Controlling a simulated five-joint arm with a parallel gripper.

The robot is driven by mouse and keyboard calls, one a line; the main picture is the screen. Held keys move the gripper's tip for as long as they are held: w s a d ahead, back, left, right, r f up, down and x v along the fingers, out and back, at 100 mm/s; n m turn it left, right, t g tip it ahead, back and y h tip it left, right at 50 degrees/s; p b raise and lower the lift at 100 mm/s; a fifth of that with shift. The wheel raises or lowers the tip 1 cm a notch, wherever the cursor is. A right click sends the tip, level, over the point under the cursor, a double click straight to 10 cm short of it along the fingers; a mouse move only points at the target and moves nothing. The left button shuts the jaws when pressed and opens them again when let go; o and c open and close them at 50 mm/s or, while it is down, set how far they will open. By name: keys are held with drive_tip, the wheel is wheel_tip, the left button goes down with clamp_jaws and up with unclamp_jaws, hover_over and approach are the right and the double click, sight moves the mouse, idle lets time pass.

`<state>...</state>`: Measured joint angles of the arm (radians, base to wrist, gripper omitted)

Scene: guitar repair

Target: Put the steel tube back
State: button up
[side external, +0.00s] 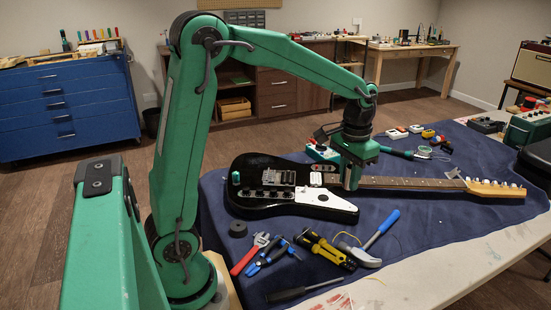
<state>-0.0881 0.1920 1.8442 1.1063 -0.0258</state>
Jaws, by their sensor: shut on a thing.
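My gripper (349,186) points down over the guitar, where the neck meets the body, with its fingers close together. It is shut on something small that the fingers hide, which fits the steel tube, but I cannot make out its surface. The black electric guitar (268,207) lies flat on the blue cloth, with its white pickguard (312,196) and long fretted neck (405,183) facing up. I cannot tell whether the fingertips touch the strings or hover above them.
In front of the guitar lie red-handled pliers (247,258), blue-handled pliers (262,262), yellow-black tools (325,247), a blue-handled hammer (375,238), a dark screwdriver (300,291) and a black ring (238,229). Bare cloth (430,215) lies at the front right.

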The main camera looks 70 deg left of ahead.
drive_tip(key=s+a+f+n, duration=0.1)
drive_tip(key=a+n, duration=0.4)
drive_tip(key=a, duration=0.9)
drive_tip(key=n, duration=0.5)
hover_over(249, 169)
wheel_tip(249, 169, down, 9)
drive_tip(key=shift+s+r, duration=0.1)
drive_tip(key=shift+s, duration=0.05)
drive_tip(key=shift+f, duration=2.05)
drive_tip(key=shift+f, duration=0.15)
drive_tip(key=o, duration=0.9)
